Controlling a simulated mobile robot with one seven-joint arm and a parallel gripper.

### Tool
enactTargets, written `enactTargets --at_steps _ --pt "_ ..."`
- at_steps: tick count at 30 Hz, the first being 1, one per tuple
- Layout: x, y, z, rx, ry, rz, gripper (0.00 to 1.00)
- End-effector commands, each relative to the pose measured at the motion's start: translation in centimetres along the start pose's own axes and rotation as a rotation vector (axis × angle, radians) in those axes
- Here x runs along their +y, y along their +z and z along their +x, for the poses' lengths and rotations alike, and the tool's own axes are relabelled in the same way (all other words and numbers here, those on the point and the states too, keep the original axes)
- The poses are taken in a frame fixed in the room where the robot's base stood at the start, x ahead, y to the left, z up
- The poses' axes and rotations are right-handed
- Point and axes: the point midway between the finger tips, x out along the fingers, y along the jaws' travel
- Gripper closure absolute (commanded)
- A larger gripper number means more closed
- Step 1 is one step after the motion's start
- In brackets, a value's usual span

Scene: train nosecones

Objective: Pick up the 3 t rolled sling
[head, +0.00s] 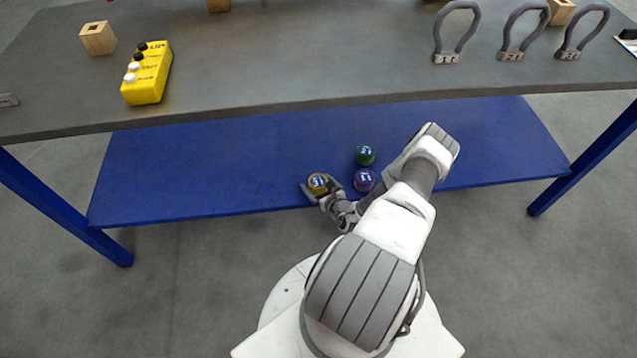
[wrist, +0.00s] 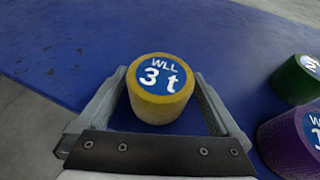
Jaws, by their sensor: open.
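The 3 t rolled sling is a yellow roll with a blue "WLL 3 t" label on top. It stands on the blue lower shelf near its front edge in the head view (head: 318,183). It also shows in the middle of the wrist view (wrist: 160,103). My gripper (head: 322,192) is open, with one finger on each side of the yellow roll in the wrist view (wrist: 155,95). I cannot tell whether the fingers touch it.
A purple roll (head: 364,180) and a green roll (head: 365,154) stand to the right on the blue shelf (head: 220,155). The grey tabletop (head: 300,60) overhangs the shelf, bearing a yellow control box (head: 148,75) and grey shackles (head: 457,35). The shelf's left side is clear.

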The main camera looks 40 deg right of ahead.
Motion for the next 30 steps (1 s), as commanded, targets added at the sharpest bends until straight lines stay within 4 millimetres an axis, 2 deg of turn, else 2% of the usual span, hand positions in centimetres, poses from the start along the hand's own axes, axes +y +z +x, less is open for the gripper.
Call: enactTargets --at_steps 6,7,21,22,30 --pt "0.04 0.0 0.0 0.0 0.0 0.0 0.0" --pt "0.04 0.0 0.0 0.0 0.0 0.0 0.04" --pt "0.03 -0.02 0.0 0.0 0.0 0.0 0.88" --pt "0.01 0.04 0.01 -0.001 0.0 0.0 0.91" --pt "0.0 0.39 -0.13 -0.001 0.0 -0.001 0.91"
